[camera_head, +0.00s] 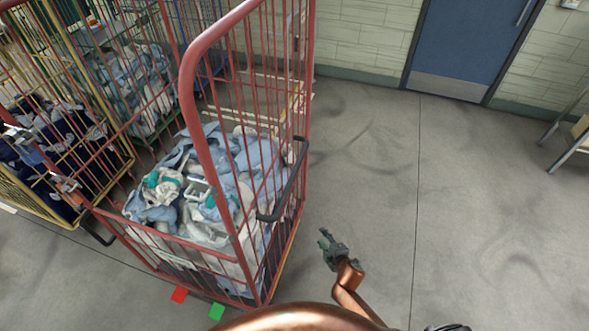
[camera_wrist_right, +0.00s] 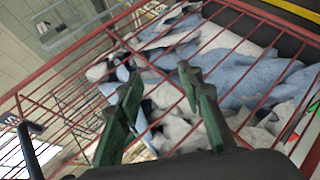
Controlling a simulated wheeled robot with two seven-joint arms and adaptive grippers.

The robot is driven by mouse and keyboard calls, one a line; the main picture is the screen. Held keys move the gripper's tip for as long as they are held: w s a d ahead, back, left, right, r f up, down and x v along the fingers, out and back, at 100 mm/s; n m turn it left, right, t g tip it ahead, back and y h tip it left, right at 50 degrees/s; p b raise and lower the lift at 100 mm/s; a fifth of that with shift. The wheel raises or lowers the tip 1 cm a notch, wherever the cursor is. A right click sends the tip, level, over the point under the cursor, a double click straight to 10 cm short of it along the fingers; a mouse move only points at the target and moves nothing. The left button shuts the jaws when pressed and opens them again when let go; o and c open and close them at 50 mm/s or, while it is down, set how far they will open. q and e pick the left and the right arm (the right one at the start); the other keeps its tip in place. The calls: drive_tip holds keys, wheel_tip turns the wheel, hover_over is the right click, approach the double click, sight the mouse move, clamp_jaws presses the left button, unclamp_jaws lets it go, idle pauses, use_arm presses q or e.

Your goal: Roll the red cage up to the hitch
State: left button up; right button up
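The red cage (camera_head: 192,100) is a tall wheeled frame of thin bars, left of centre in the head view, holding blue and white cloth bags. A black handle (camera_head: 285,185) is on its right side; another black handle is low on its left. My right gripper (camera_head: 326,241) is right of the cage, apart from the black handle. In the right wrist view its green fingers (camera_wrist_right: 159,78) are spread with nothing between them, and the red bars (camera_wrist_right: 85,50) and bags lie beyond. My left gripper is not in view. I cannot make out the hitch.
A yellow cage (camera_head: 42,196) with dark bags and other cages stand close at the left. A red marker (camera_head: 179,294) and a green marker (camera_head: 216,311) show at the cage's near edge. Clear grey floor (camera_head: 470,200) extends right towards a blue door (camera_head: 468,40). Metal furniture (camera_head: 567,152) stands far right.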

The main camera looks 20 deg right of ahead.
drive_tip(key=w+a+r+n+t+y+p, duration=0.1)
drive_tip(key=w+a+r+n, duration=0.15)
drive_tip(key=r, duration=0.65)
drive_tip(key=w+a+r+n+t+p, duration=0.1)
drive_tip(key=w+a+r+t+p, duration=0.15)
drive_tip(key=r, duration=0.65)
drive_tip(key=n+y, duration=0.1)
drive_tip(key=n, duration=0.2)
approach(295, 178)
drive_tip(key=w+f, duration=0.2)
drive_tip(key=w, duration=0.1)
drive_tip(key=shift+m+t, duration=0.25)
drive_tip(key=shift+t, duration=0.2)
drive_tip(key=x, duration=0.6)
drive_tip(key=shift+w+a+r, duration=0.15)
drive_tip(key=shift+w+a, duration=0.25)
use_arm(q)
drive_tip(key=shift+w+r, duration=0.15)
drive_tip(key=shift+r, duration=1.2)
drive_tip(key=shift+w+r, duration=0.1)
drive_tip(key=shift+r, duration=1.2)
use_arm(e)
drive_tip(key=shift+w+a, duration=0.1)
drive_tip(key=shift+w, duration=0.6)
drive_tip(key=shift+c, duration=0.4)
clamp_jaws()
